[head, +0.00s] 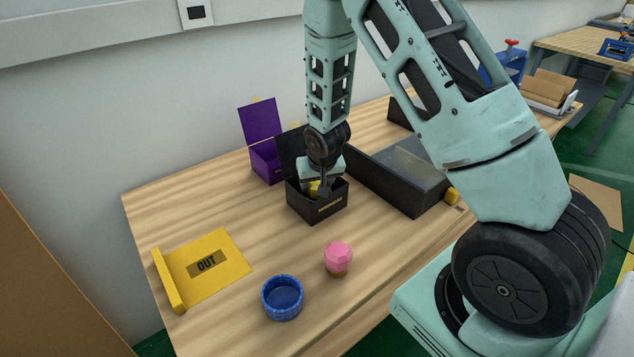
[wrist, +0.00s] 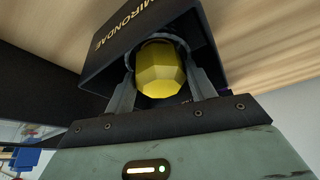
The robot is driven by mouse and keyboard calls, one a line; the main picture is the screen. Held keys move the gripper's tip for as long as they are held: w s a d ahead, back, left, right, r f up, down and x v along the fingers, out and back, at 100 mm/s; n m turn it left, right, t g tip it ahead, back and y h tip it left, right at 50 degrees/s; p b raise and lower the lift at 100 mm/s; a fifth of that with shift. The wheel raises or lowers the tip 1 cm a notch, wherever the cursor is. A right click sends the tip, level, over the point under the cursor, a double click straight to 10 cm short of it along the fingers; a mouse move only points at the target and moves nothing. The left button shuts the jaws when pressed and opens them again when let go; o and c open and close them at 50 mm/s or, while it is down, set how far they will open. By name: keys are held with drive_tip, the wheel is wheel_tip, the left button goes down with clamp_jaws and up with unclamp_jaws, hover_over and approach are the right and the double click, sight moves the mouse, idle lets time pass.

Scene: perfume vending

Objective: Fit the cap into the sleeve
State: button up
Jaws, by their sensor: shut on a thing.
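My gripper (head: 321,188) points down into the open black box (head: 316,208) on the wooden table. It is shut on a yellow faceted piece, which looks like the cap (wrist: 160,72), held between the two fingers in the wrist view. In the head view the yellow cap (head: 313,188) shows partly at the box opening, below my wrist. In the wrist view the black box (wrist: 115,62) has "MIRONDAE" lettering on its wall. A grey curved rim shows around the cap's far end; I cannot tell whether it is the sleeve. The box's inside is mostly hidden.
An open purple box (head: 265,162) stands behind left of the black box. A dark tray with a clear panel (head: 402,178) stands close on the right. A pink faceted piece (head: 338,256), a blue round dish (head: 283,298) and a yellow OUT mat (head: 228,257) are in front.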

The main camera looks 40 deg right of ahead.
drive_tip(key=shift+f, duration=0.15)
drive_tip(key=shift+f+b, duration=0.25)
drive_tip(key=shift+b, duration=0.1)
drive_tip(key=o, duration=1.1)
drive_tip(key=shift+r, duration=0.1)
drive_tip(key=shift+r+p, duration=0.45)
drive_tip(key=shift+r, duration=0.05)
drive_tip(key=b+v, duration=0.2)
drive_tip(key=v, duration=0.9)
drive_tip(key=s+a+r+n+g+y, duration=0.1)
drive_tip(key=s+a+r+n, duration=0.2)
drive_tip(key=s+a, duration=0.45)
drive_tip(key=s+a+r+n+g+y, duration=0.1)
drive_tip(key=s+a+r+n, duration=0.2)
drive_tip(key=a, duration=0.8)
drive_tip(key=s+a+n+g, duration=0.1)
drive_tip(key=s+a+n, duration=0.2)
drive_tip(key=s, duration=0.5)
drive_tip(key=s+a+r+n+g, duration=0.1)
drive_tip(key=s+a+n, duration=0.2)
drive_tip(key=s, duration=0.5)
drive_tip(key=shift+r, duration=0.3)
